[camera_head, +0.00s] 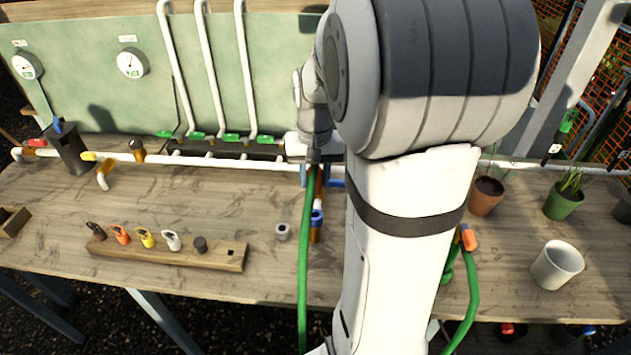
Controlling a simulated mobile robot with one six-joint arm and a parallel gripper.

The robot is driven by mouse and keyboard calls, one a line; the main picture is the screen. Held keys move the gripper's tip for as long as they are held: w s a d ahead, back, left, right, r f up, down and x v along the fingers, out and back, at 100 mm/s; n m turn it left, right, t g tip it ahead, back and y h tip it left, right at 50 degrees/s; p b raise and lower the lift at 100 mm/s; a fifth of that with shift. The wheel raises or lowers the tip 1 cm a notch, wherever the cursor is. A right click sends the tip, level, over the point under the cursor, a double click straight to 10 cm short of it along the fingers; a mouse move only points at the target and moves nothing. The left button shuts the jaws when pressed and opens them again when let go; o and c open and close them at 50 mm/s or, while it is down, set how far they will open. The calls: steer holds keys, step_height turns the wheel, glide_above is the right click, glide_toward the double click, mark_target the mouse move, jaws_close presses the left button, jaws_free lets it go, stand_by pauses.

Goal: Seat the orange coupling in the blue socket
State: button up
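My gripper (313,162) is small in view, pointing down near the white pipe at the back of the bench. My arm covers much of the middle, and I cannot tell whether its fingers are open or shut. An orange fitting (120,235) sits in the wooden rack at left. Another orange piece (468,239) is at the end of a green hose, right of my arm. A blue-topped brass fitting (316,224) stands on the bench below my gripper. More blue parts (336,183) show beside my gripper, partly hidden. Which blue part is the socket is unclear.
A wooden rack (215,255) also holds yellow, white and dark fittings. A small grey ring (282,231) lies right of it. A green hose (304,270) runs down from near my gripper. Plant pots (486,195) and a white cup (556,265) stand at right.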

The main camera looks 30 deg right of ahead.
steer(key=shift+f+b, duration=2.15)
steer(key=shift+f, duration=0.7)
steer(key=shift+s+f+b, duration=0.15)
steer(key=shift+f+b, duration=1.25)
steer(key=shift+f, duration=0.65)
steer(key=o, duration=1)
steer(key=shift+o, duration=0.3)
steer(key=shift+r, duration=0.1)
step_height(320, 180, up, 8)
steer(key=shift+f, duration=0.15)
steer(key=s+a+f+n+t, duration=0.2)
steer(key=s+a+n, duration=0.3)
steer(key=s+a, duration=0.7)
steer(key=shift+t, duration=0.3)
